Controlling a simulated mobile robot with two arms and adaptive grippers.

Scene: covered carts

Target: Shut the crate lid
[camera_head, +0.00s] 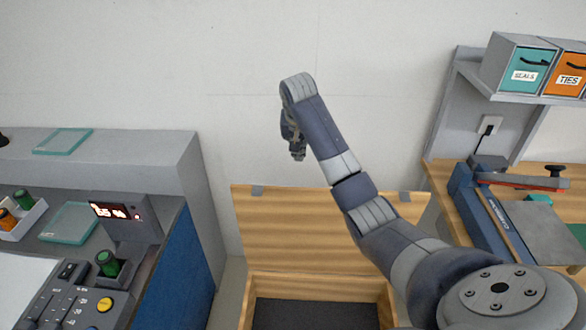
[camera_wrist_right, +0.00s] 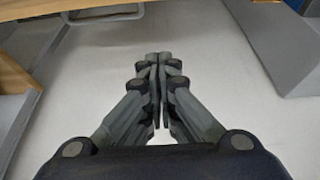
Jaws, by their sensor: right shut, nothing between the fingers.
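The wooden crate (camera_head: 257,284) is low at the bottom middle of the head view, its front cut off by the frame edge. Its inside looks dark. The wooden lid (camera_head: 290,230) stands open and roughly upright at the crate's back edge, close to the wall. My right forearm hides part of the lid's right side. My right gripper (camera_head: 298,156) is above the lid's top edge, apart from it in the picture. In the right wrist view its fingertips (camera_wrist_right: 158,58) meet, with nothing between them. My left gripper is in neither view.
A grey console (camera_head: 165,158) with a blue side panel stands left of the crate. A wooden bench (camera_head: 440,185) with a sealing machine (camera_head: 480,215) is on the right, below a shelf with labelled bins (camera_head: 520,65).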

